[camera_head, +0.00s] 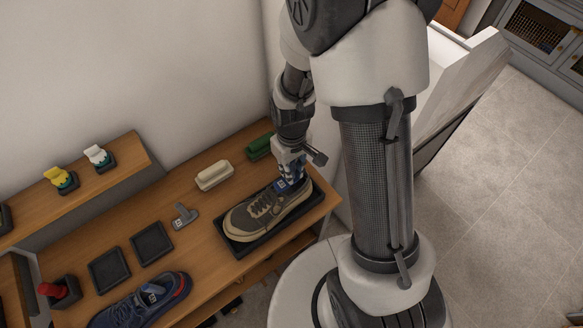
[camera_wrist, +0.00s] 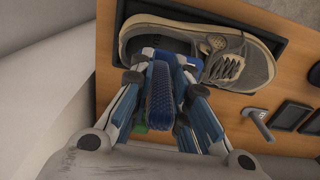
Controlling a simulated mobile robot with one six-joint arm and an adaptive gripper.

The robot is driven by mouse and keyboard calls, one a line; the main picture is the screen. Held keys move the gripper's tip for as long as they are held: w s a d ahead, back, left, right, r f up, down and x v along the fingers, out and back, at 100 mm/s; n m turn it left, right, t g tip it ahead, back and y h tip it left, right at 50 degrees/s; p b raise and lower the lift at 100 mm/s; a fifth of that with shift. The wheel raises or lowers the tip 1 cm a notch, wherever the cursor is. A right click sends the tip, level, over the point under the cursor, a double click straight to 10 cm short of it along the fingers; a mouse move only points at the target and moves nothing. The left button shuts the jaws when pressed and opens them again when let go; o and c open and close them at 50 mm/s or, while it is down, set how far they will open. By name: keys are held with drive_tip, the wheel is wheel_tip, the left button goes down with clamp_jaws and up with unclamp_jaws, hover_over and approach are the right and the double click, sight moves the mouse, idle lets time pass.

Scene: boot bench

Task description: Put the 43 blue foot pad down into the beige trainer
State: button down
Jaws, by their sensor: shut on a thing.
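The beige trainer (camera_head: 267,211) sits on a black tray (camera_head: 237,244) at the right end of the wooden bench. It also shows in the wrist view (camera_wrist: 230,55), with its opening beside the gripper's fingers. My gripper (camera_head: 290,180) is above the heel end of the trainer, pointing down. It is shut on the blue foot pad (camera_wrist: 160,92), which is held upright between the fingers in the wrist view. The pad's far end is close to the trainer's opening; I cannot tell whether it is inside. The number on the pad cannot be read.
A cream brush (camera_head: 214,176) and a green brush (camera_head: 260,147) lie behind the trainer. A grey tagged piece (camera_head: 184,216) and two empty black trays (camera_head: 152,244) are to the left. A blue shoe (camera_head: 140,303) stands at the front left. A wall runs behind the bench.

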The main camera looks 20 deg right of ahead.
drive_tip(key=shift+f, duration=0.1)
drive_tip(key=shift+f+b, duration=1.8)
drive_tip(key=shift+f, duration=0.25)
drive_tip(key=c, duration=1.4)
unclamp_jaws()
drive_tip(key=shift+c, duration=0.2)
drive_tip(key=shift+r, duration=0.15)
drive_tip(key=shift+r+p, duration=3.45)
drive_tip(key=shift+r, duration=1)
